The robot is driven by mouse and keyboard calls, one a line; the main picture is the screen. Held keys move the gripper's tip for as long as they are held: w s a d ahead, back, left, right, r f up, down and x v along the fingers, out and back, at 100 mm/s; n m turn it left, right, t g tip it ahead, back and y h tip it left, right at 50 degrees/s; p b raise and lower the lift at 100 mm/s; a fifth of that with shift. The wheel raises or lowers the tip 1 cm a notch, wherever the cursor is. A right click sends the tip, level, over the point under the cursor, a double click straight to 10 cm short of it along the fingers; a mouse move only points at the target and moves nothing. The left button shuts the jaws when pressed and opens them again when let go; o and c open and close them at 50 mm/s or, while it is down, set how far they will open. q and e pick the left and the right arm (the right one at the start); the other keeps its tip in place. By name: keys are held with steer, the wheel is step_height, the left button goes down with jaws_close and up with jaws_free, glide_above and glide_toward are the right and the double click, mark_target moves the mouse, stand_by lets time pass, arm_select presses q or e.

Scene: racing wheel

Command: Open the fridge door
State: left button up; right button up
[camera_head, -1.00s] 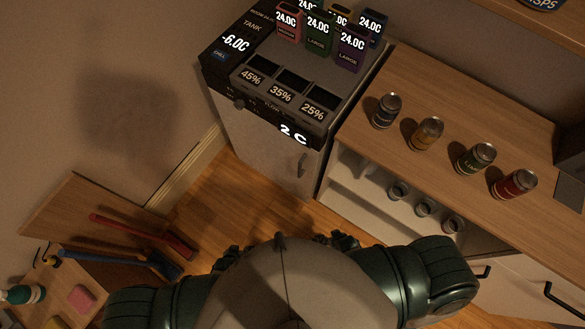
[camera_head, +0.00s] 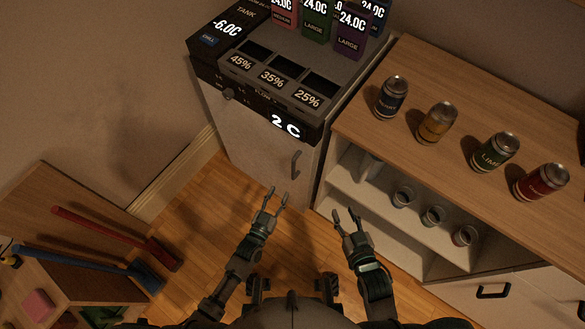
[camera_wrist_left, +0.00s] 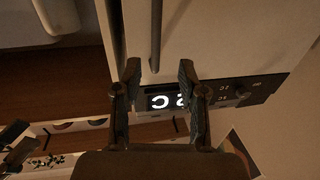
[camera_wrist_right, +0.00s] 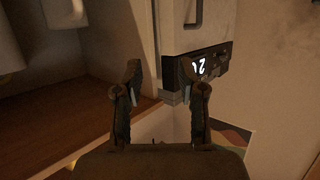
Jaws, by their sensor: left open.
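The fridge door (camera_head: 262,135) is the pale front under the dark panel that reads 2 C; it looks shut. Its vertical handle (camera_head: 295,165) is near the door's right edge. In the left wrist view the handle (camera_wrist_left: 156,38) appears between the fingertips in the picture, beyond them. My left gripper (camera_head: 275,193) is open and empty, below and left of the handle and apart from it. My right gripper (camera_head: 344,212) is open and empty, lower right of the handle, in front of the shelf unit. The handle also shows in the right wrist view (camera_wrist_right: 193,14).
A wooden shelf unit (camera_head: 365,150) stands right of the fridge, with several cans on top and cups inside. A low wooden bench (camera_head: 40,190) at left holds a red tool (camera_head: 115,235) and a blue tool (camera_head: 90,268). The floor (camera_head: 180,230) before the fridge is open.

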mark_target(293, 171)
arm_select(q)
steer(key=x, duration=0.3)
steer(key=b+x, duration=0.1)
steer(key=x, duration=0.3)
steer(key=b+x, duration=0.1)
steer(key=x, duration=0.3)
steer(key=shift+s+d+f, duration=0.2)
steer(key=shift+d, duration=0.15)
steer(key=shift+w+a+r+b, duration=0.1)
steer(key=shift+w+b, duration=0.2)
steer(key=shift+w, duration=0.2)
steer(key=shift+d, duration=0.25)
steer(key=c, duration=0.3)
steer(key=shift+d, duration=0.1)
jaws_close()
arm_select(e)
step_height(293, 171, up, 6)
steer(key=w+t+y, duration=0.1)
steer(key=t, duration=0.4)
steer(key=shift+w+a+r+y, duration=0.2)
steer(key=shift+w+y, duration=0.1)
steer(key=shift+w, duration=0.1)
steer(key=shift+a, duration=0.1)
